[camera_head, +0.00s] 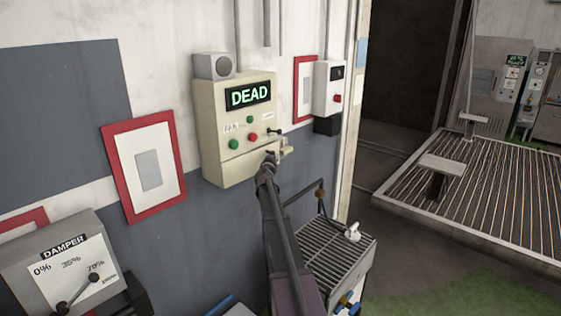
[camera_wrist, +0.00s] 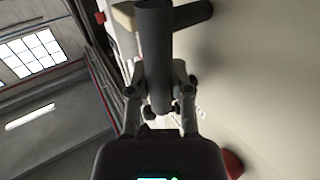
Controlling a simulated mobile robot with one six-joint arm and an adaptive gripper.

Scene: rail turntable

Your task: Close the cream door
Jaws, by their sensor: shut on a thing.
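A cream box (camera_head: 235,165) is fixed to the wall, with a screen reading DEAD, green and red buttons and a dark lever at its right edge. No open door leaf can be made out; which part is the cream door I cannot tell. Its pale surface fills the right of the wrist view (camera_wrist: 265,70). My gripper (camera_head: 271,158) is at the box's lower right. In the wrist view my gripper (camera_wrist: 160,85) is shut on a dark round handle (camera_wrist: 155,45), which joins a dark crosspiece at the top. In the head view my gripper hides part of the handle.
A grey damper box (camera_head: 65,265) with a lever is at lower left. A white box (camera_head: 330,88) with a red knob hangs right of the cream box. A grated shelf (camera_head: 325,262) stands below right. A slatted platform (camera_head: 490,190) lies farther right.

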